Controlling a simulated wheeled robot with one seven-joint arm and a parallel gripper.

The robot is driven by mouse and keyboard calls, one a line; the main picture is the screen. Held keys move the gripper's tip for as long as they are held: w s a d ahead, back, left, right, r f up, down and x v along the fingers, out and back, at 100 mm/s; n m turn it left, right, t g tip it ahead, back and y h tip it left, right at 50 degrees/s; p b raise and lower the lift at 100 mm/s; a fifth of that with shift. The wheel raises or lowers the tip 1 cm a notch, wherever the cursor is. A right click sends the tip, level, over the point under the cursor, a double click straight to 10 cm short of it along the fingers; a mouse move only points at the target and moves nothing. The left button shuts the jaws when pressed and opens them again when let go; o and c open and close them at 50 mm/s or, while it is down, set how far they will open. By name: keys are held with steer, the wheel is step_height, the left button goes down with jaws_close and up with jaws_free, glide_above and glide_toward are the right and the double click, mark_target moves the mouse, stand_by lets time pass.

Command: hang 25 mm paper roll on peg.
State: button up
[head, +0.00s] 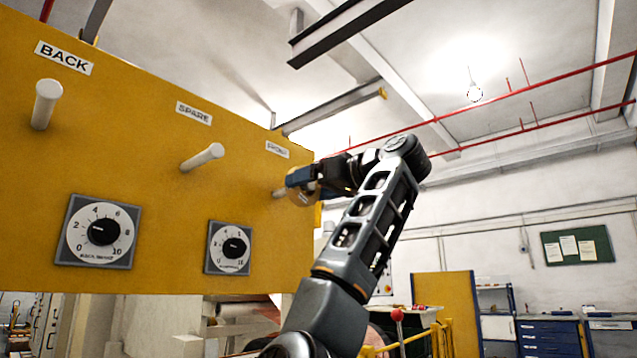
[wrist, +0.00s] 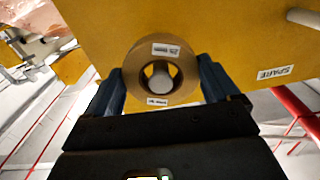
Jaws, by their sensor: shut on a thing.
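The tan paper roll (wrist: 135,72) with white "25 mm" labels sits between the two blue fingers of my gripper (wrist: 162,88) in the wrist view. My gripper is shut on its sides. The pale round end of a peg (wrist: 160,76) shows inside the roll's hole, with gaps around it. In the head view my gripper (head: 303,188) and the roll (head: 302,199) are at the rightmost peg (head: 279,192), under a blurred label. The peg's base shows left of the roll; its outer part is hidden. I cannot tell how far the roll is over it.
The yellow panel (head: 150,190) carries two bare pegs, under "BACK" (head: 46,103) and "SPARE" (head: 203,157). Two dials (head: 97,232) (head: 229,248) sit below them. Open room lies right of the panel, with blue cabinets (head: 548,335) far behind.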

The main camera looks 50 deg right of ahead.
steer(key=shift+w, duration=0.75)
steer(key=shift+f, duration=0.45)
steer(key=o, duration=0.8)
steer(key=s+b, duration=0.2)
steer(key=s, duration=0.6)
steer(key=shift+b, duration=0.35)
steer(key=shift+w+d, duration=0.1)
